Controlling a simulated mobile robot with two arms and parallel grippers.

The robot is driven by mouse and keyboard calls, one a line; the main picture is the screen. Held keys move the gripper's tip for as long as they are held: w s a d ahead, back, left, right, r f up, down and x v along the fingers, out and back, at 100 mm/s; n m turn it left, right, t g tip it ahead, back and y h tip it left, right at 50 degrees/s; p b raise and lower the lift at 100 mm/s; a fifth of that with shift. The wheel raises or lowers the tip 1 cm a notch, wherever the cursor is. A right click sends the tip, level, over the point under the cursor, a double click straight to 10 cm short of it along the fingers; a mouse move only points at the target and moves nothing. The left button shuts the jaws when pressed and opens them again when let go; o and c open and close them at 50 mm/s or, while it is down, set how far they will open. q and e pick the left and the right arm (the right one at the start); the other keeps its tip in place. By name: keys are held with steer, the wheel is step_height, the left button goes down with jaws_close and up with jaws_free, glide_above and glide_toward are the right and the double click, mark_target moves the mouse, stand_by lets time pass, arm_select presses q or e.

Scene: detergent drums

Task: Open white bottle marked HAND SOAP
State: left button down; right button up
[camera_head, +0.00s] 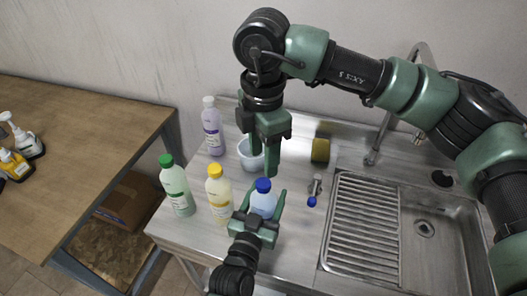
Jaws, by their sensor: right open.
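A pale blue-white bottle with a blue cap (263,206) stands upright near the front of the steel counter; no lettering is readable on it. My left gripper (262,211) reaches in from below with one finger on each side of this bottle; whether the fingers press on it cannot be told. My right gripper (264,158) is open and empty, pointing down behind the bottle, in front of the white tub in this view. A pale lilac bottle with a white cap (212,128) stands at the back left, its label too small to read.
A green-capped bottle (177,190) and a yellow bottle (219,197) stand left of the blue-capped one. A white tub (247,156), a yellow sponge (320,150) and a small blue-tipped item (312,201) are nearby. A sink (430,262) lies right, a wooden table (75,150) left.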

mark_target(264, 183)
step_height(264, 183, down, 8)
steer(key=shift+r, duration=0.15)
stand_by(0.3)
